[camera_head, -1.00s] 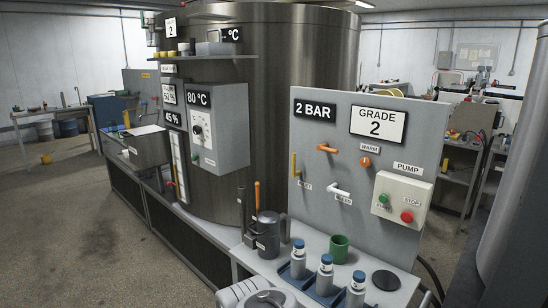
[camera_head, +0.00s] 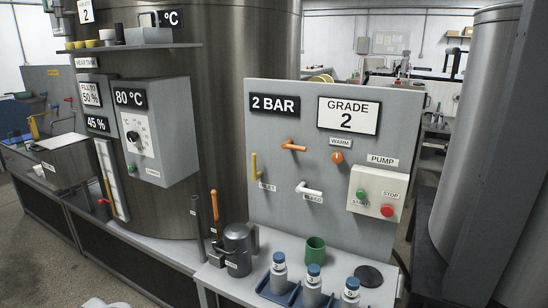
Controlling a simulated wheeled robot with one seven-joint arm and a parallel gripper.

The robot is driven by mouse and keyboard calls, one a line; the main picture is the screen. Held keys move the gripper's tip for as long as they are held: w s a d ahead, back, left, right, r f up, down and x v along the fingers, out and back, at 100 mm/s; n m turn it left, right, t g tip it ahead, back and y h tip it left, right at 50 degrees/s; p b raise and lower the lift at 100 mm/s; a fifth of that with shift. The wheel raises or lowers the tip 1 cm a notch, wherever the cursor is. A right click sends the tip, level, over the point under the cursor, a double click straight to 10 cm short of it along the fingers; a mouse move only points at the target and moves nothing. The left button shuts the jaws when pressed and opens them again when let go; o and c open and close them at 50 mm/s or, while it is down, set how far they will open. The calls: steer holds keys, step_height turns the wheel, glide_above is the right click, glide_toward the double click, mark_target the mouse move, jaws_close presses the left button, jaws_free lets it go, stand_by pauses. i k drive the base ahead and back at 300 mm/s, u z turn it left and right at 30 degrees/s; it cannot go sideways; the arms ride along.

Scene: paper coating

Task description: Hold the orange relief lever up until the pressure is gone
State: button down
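A grey panel (camera_head: 265,205) stands at centre right, with a display (camera_head: 274,105) reading 2 BAR. An orange lever (camera_head: 293,146) sticks out below this display, its handle roughly level; I see no label naming it relief. A separate orange upright handle (camera_head: 214,205) stands left of the panel, by a dark grey pot. My gripper is not in view; only a pale bit of what seems my arm shows at the bottom left edge.
The panel also bears a yellow inlet lever (camera_head: 254,166), a white bleed lever (camera_head: 308,188), an orange warm knob (camera_head: 337,157) and a pump box (camera_head: 376,193). Blue-capped bottles (camera_head: 314,284), a green cup (camera_head: 316,249) and the grey pot (camera_head: 238,249) stand on the ledge below.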

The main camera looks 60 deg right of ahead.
mark_target(289, 145)
steer(key=z, duration=0.35)
steer(key=i, duration=0.8)
steer(key=z, duration=0.85)
steer(key=i, duration=0.3)
steer(key=z, duration=0.2)
